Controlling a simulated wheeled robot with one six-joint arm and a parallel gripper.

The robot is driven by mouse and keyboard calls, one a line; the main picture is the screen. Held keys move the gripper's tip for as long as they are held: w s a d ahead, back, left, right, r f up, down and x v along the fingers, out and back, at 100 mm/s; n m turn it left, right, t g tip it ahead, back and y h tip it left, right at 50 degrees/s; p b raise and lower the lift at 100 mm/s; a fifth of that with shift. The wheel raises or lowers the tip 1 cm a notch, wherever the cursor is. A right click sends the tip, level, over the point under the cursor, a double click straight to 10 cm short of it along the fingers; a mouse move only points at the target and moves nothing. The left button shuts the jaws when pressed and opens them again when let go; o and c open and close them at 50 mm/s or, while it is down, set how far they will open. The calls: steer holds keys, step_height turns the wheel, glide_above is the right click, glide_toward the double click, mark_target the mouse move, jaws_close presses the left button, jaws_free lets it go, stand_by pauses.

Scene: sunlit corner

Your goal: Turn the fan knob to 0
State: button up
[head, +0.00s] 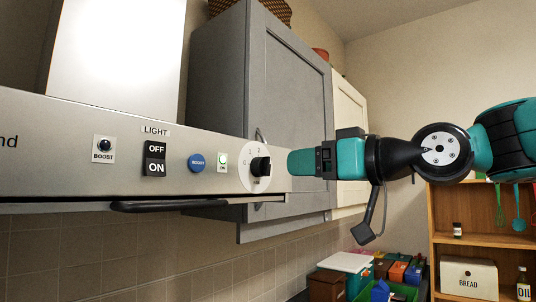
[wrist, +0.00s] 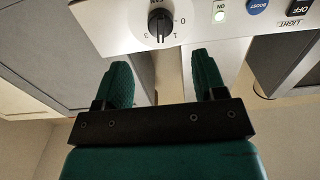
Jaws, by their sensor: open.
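The fan knob (head: 260,166) is a black knob on a white dial at the right end of the steel hood panel. In the wrist view the knob (wrist: 159,24) is at the top centre, with its long ridge roughly upright in the picture. The marks 0, 1 and 3 show around it there; 0 is to its right. Which mark it points to is hard to tell. My gripper (head: 292,163) is just right of the knob in the head view, apart from it. In the wrist view my gripper (wrist: 161,62) has its two green fingers spread, with nothing between them.
The hood panel (head: 60,140) also carries a blue boost button (head: 196,162), a small green ON button (head: 222,160), and a light switch (head: 154,159). A dark bar handle (head: 165,205) runs below the panel. A grey cabinet (head: 290,90) stands behind my gripper.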

mark_target(270, 167)
steer(key=p+x, duration=0.3)
steer(key=x, duration=0.5)
steer(key=shift+r, duration=0.15)
steer(key=shift+w+a+p, duration=0.3)
steer(key=shift+w+a, duration=0.05)
steer(key=c, duration=0.9)
